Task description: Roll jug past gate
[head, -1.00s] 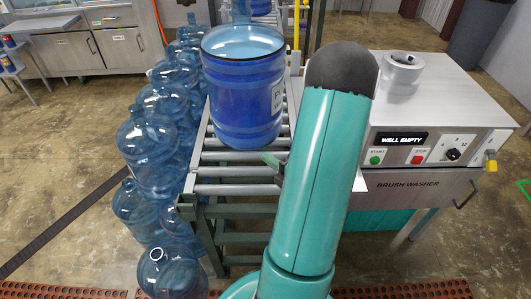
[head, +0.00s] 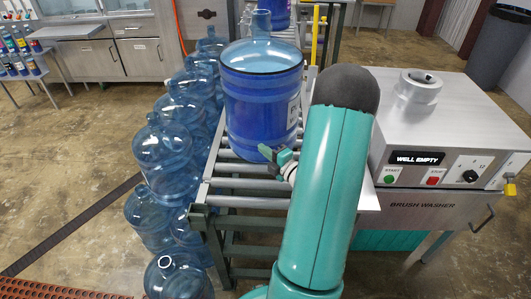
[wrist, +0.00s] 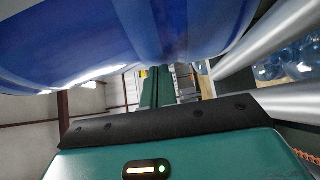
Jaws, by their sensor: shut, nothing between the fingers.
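A large blue jug (head: 262,100) stands upright on the roller conveyor (head: 238,201), with a dark rim line near its top and a white label on its right side. My gripper (head: 270,153) is shut and empty at the jug's near lower side, partly behind my arm. It overlaps the jug's base in the head view; I cannot tell if they touch. In the wrist view the jug (wrist: 150,35) fills the top, very close above my gripper (wrist: 156,85). A yellow upright post (head: 314,38) stands beside the conveyor beyond the jug; I cannot tell if it is the gate.
Several clear blue empty jugs (head: 160,150) stand on the floor along the conveyor's left side. A brush washer (head: 440,190) with a "WELL EMPTY" sign stands close on the right. Another jug (head: 273,14) is farther up the line. Bare rollers lie before the jug.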

